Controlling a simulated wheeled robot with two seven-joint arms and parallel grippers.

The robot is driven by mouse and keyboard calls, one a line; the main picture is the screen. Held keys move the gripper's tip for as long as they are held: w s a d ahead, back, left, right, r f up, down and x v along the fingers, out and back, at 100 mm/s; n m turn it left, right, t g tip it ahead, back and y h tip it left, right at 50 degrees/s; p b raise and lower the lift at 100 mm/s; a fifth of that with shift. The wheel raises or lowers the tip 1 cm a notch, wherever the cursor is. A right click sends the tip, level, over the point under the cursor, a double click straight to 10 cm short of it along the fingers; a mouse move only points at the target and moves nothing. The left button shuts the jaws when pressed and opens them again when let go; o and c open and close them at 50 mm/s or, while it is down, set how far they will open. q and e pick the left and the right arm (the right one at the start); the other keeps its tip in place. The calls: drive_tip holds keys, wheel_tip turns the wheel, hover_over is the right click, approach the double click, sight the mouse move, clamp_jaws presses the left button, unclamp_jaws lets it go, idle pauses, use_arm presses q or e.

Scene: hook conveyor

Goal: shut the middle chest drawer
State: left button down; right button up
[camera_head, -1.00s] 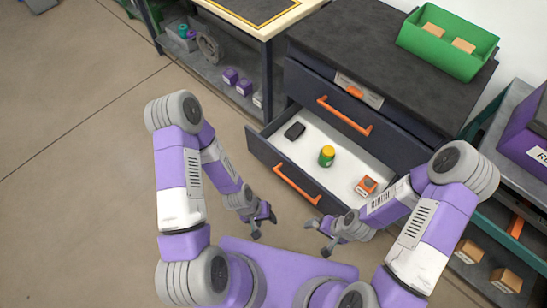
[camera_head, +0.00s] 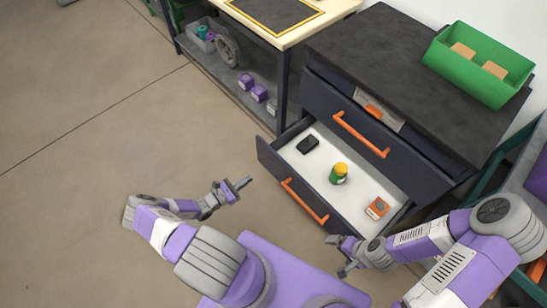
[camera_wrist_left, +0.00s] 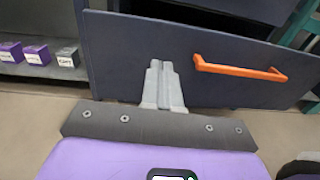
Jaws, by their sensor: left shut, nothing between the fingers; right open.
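The dark chest (camera_head: 400,60) has a lower drawer (camera_head: 265,155) pulled far out, its orange handle (camera_head: 305,201) facing me. Which level this drawer is cannot be fully told, as the chest below it is hidden. My left gripper (camera_head: 240,187) is shut and empty, left of the drawer front and apart from it in the head view. In the left wrist view its closed fingers (camera_wrist_left: 161,72) point at a dark drawer front (camera_wrist_left: 130,50), left of the orange handle (camera_wrist_left: 240,70). My right gripper (camera_head: 341,256) is open and empty, near the drawer's front right corner.
The open drawer holds a black box (camera_head: 307,144), a green jar with yellow lid (camera_head: 338,174) and an orange box (camera_head: 377,208). Above it, another drawer front (camera_head: 325,103) is slightly out. A green bin (camera_head: 478,75) stands on top. A workbench (camera_head: 280,40) stands left; floor there is clear.

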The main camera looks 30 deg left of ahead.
use_arm(q)
drive_tip(key=a, duration=0.2)
drive_tip(key=n+t+y+b, duration=0.1)
drive_tip(key=b, duration=0.2)
approach(272, 155)
drive_tip(key=x, duration=0.5)
drive_tip(key=shift+w+d, duration=0.1)
drive_tip(key=shift+d, duration=0.05)
drive_tip(key=shift+x, duration=0.8)
drive_tip(key=shift+r, duration=0.1)
